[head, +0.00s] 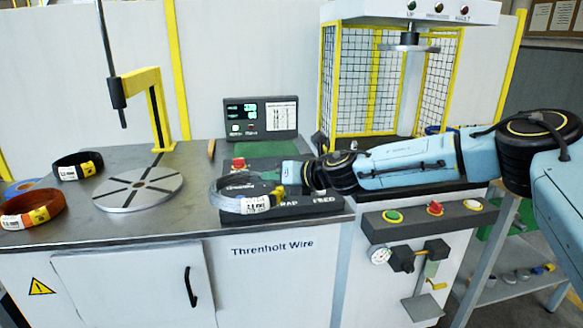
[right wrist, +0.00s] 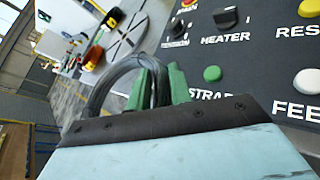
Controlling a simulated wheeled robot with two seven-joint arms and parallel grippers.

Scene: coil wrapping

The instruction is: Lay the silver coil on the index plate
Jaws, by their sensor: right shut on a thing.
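The silver coil (head: 228,197) is a grey wire ring with a white and yellow tag, in front of the control box in the head view. My right gripper (head: 283,190) is shut on the coil's right side. In the right wrist view the coil (right wrist: 101,92) passes between the green fingers of my right gripper (right wrist: 160,88). The index plate (head: 138,188) is a round grey disc with dark slots, left of the coil and apart from it. It also shows in the right wrist view (right wrist: 124,42). My left gripper is not in view.
An orange-brown coil (head: 32,209) and a black coil (head: 78,166) lie left of the plate. A yellow post with an arm (head: 157,110) stands behind it. The button panel (head: 310,206) is right of the coil. Bare tabletop lies between coil and plate.

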